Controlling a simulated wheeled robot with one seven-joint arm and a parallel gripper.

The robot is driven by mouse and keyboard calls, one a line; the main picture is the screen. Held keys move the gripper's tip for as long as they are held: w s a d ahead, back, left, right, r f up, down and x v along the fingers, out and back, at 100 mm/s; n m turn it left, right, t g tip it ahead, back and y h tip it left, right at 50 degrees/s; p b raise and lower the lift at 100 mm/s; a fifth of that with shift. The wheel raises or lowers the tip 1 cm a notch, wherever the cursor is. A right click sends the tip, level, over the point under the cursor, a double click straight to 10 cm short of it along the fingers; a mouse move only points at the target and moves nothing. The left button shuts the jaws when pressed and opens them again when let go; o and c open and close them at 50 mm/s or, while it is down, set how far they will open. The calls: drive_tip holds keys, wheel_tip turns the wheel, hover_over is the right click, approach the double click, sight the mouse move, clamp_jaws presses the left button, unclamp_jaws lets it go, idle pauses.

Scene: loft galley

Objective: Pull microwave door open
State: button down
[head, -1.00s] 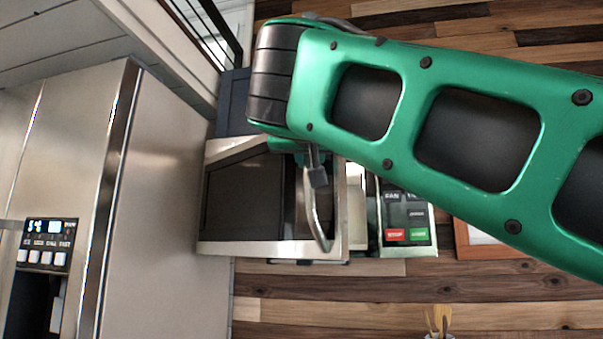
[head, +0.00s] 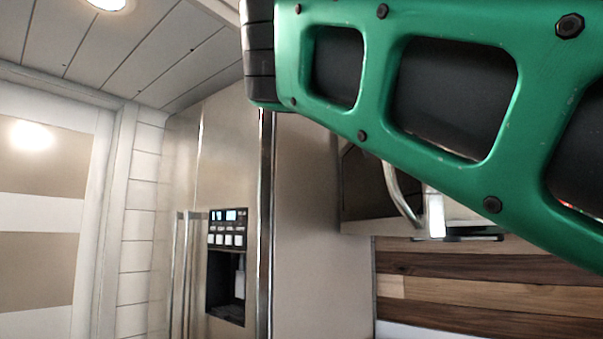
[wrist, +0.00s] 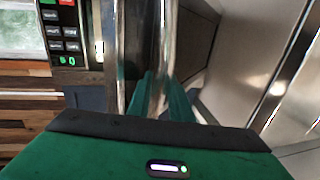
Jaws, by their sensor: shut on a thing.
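The microwave door (head: 375,185) shows below my arm in the head view, with its curved metal handle (head: 400,195) on its right side. A bright gap (head: 436,213) shows beside the door's right edge, so it stands ajar. In the wrist view the handle (wrist: 166,35) runs upright between the green fingers of my gripper (wrist: 160,95), which is shut on it. The door's dark face (wrist: 198,40) lies to its right, and the keypad (wrist: 67,38) lies to its left. My arm hides my gripper and most of the microwave in the head view.
A steel fridge (head: 310,220) with a dispenser (head: 227,265) stands left of the microwave, close to the door's hinge side. The wood-plank wall (head: 460,290) is below the microwave. A white wall and door (head: 50,240) are at the far left.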

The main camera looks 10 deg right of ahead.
drive_tip(key=shift+a, duration=0.3)
drive_tip(key=c, duration=1.6)
unclamp_jaws()
drive_tip(key=shift+w, duration=0.15)
drive_tip(key=shift+c, duration=0.2)
